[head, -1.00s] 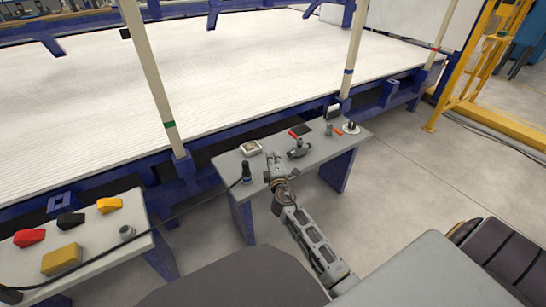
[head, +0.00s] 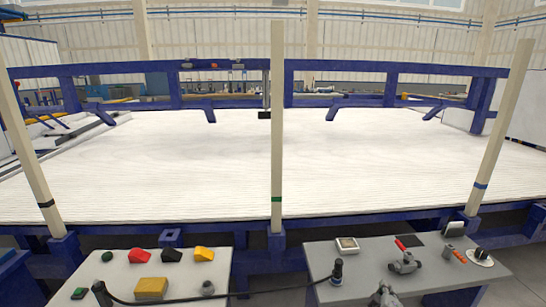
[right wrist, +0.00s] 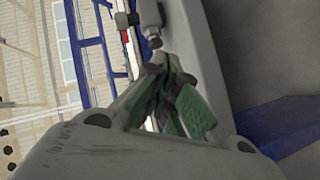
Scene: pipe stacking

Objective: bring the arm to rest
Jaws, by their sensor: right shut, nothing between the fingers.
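My right gripper (head: 383,292) shows at the bottom edge of the head view, at the front of the right grey side table (head: 335,262). Only its end shows there; the rest of the right arm is out of frame. In the right wrist view its green-padded fingers (right wrist: 158,72) are together with nothing held between them. A grey valve-like fitting (head: 405,264) with a red handle (head: 401,243) lies on the table just beyond the gripper, and a gap to it cannot be judged. My left gripper is not in view.
A wide white ribbed bed (head: 180,170) in a blue frame (head: 230,70) fills the middle, with upright cream posts (head: 278,130). A left grey table (head: 120,270) carries red, black and yellow blocks. A black cable (head: 240,297) runs between the tables.

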